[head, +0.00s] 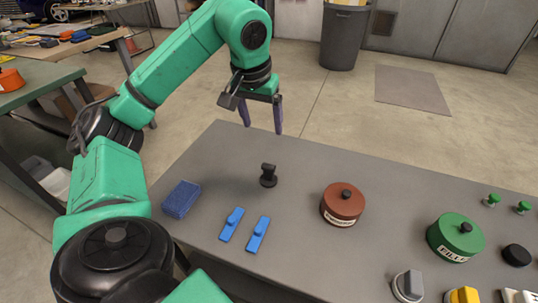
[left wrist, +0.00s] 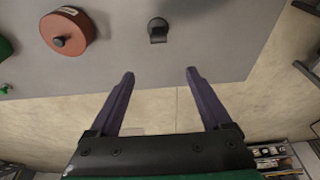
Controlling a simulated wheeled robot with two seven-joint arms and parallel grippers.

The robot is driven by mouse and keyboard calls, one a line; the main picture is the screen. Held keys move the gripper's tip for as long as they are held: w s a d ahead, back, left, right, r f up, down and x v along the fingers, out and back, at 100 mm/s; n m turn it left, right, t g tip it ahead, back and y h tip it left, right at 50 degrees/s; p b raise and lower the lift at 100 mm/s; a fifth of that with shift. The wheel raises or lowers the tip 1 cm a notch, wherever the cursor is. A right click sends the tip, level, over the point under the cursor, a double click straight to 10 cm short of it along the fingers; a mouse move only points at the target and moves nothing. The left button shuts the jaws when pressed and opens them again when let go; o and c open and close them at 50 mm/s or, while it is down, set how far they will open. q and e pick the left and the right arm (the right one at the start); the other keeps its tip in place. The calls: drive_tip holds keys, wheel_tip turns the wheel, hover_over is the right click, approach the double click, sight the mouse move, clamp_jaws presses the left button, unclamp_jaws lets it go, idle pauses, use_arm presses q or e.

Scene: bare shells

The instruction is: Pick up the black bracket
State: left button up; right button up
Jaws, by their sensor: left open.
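The small black bracket (head: 268,176) stands on the grey table, left of the red-brown round container. It also shows in the left wrist view (left wrist: 157,31), near the top and beyond the fingertips. My left gripper (head: 261,130) is open and empty, with its two purple-grey fingers pointing down. It is raised by the table's far edge, behind the bracket and apart from it. In the left wrist view the open fingers (left wrist: 159,74) have only table edge and floor between them. My right gripper is not in view.
The grey table (head: 310,258) also holds a blue sponge-like block (head: 181,199), two blue clip-like pieces (head: 257,235), a red-brown container (head: 342,204) and a green labelled container (head: 455,237). Smaller knobbed pieces stand at the right. Table around the bracket is clear.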

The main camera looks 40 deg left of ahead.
use_arm(q)
drive_tip(key=b, duration=0.4)
approach(269, 166)
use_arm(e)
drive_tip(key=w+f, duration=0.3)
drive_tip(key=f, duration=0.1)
use_arm(q)
drive_tip(key=b+x, duration=0.4)
drive_tip(key=x, duration=0.9)
drive_tip(key=shift+w+a+f, duration=0.2)
drive_tip(key=shift+f, duration=0.05)
drive_tip(key=shift+r, duration=0.1)
drive_tip(key=shift+c, duration=0.3)
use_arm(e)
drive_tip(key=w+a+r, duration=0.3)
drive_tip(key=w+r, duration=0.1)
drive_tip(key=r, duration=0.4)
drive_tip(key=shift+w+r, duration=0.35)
use_arm(q)
clamp_jaws()
drive_tip(key=shift+r, duration=0.15)
